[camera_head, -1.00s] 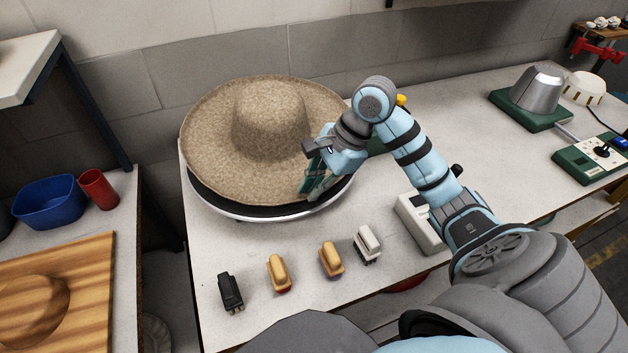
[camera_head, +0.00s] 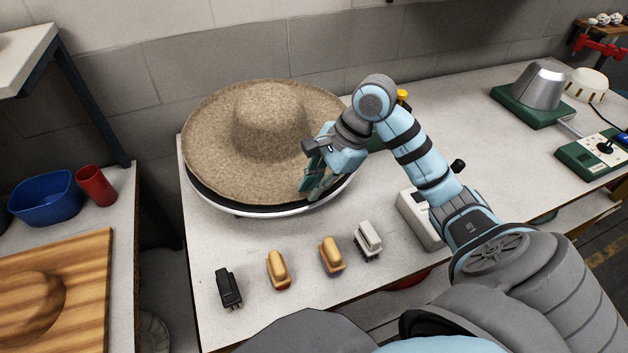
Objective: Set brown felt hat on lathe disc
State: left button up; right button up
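The brown felt hat (camera_head: 222,158) is wide-brimmed, crown up, over the lathe disc (camera_head: 240,207) at the back left of the bench. The disc is round and dark with a pale rim; only its front and left edge shows below the brim. The brim lies close over the disc, nearly level; I cannot tell whether it rests on it all round. My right gripper (camera_head: 315,181) is at the hat's front right edge, its fingers closed on the brim; the fingertips are partly hidden. My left gripper is out of view.
In front of the disc stand a black block (camera_head: 229,288), two wooden-handled brushes (camera_head: 278,269) and a white-topped one (camera_head: 368,239). A grey box (camera_head: 418,219) is under my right arm. A silver cone on a green base (camera_head: 540,90) is at right. A blue bowl (camera_head: 46,198) and red cup (camera_head: 95,186) are left.

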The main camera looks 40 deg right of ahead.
jog(key=o, duration=0.3)
jog(key=shift+o, duration=0.2)
